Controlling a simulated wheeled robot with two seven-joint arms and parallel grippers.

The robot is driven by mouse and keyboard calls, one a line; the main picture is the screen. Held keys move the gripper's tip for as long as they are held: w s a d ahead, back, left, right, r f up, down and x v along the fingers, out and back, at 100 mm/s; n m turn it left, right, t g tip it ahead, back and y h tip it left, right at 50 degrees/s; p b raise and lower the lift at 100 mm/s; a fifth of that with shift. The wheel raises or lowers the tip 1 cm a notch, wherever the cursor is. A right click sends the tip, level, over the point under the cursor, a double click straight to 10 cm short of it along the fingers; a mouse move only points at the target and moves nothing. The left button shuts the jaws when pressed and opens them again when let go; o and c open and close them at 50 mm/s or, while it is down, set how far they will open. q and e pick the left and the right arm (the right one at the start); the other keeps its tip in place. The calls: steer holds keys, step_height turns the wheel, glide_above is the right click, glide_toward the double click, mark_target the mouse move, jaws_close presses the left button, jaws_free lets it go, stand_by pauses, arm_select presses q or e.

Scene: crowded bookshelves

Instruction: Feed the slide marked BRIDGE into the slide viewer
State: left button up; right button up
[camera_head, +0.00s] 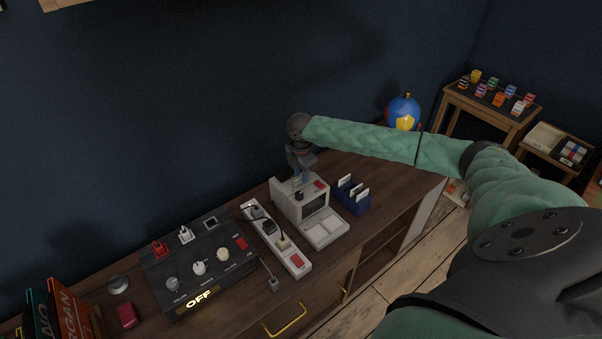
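The slide viewer (285,207), a pale grey box with a dark screen and a red button, stands on the wooden cabinet top. My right arm reaches in from the right, and my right gripper (302,177) points down just above the top of the viewer. The fingertips are small and dark here, so I cannot tell if they are open or hold anything. A dark blue rack (352,203) with several white-edged slides stands right of the viewer. No marking BRIDGE can be read on any slide. My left gripper is not in view.
A power strip (292,262) with plugs lies left of the viewer. A black control panel (218,279) showing OFF is further left, then a red item (127,316) and books (72,313). A blue globe-like object (403,108) is behind my arm. Bare cabinet top lies right of the rack.

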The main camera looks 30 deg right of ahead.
steer(key=shift+r+b, duration=0.3)
steer(key=shift+r, duration=0.1)
step_height(320, 180, up, 6)
steer(key=shift+f+b, duration=0.2)
steer(key=shift+b, duration=0.9)
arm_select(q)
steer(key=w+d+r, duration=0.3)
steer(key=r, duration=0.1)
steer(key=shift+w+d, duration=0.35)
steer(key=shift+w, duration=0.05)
arm_select(e)
steer(key=shift+r, duration=0.7)
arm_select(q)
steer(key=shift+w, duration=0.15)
arm_select(e)
steer(key=o, duration=0.5)
steer(key=shift+o, duration=0.2)
steer(key=shift+r, duration=0.1)
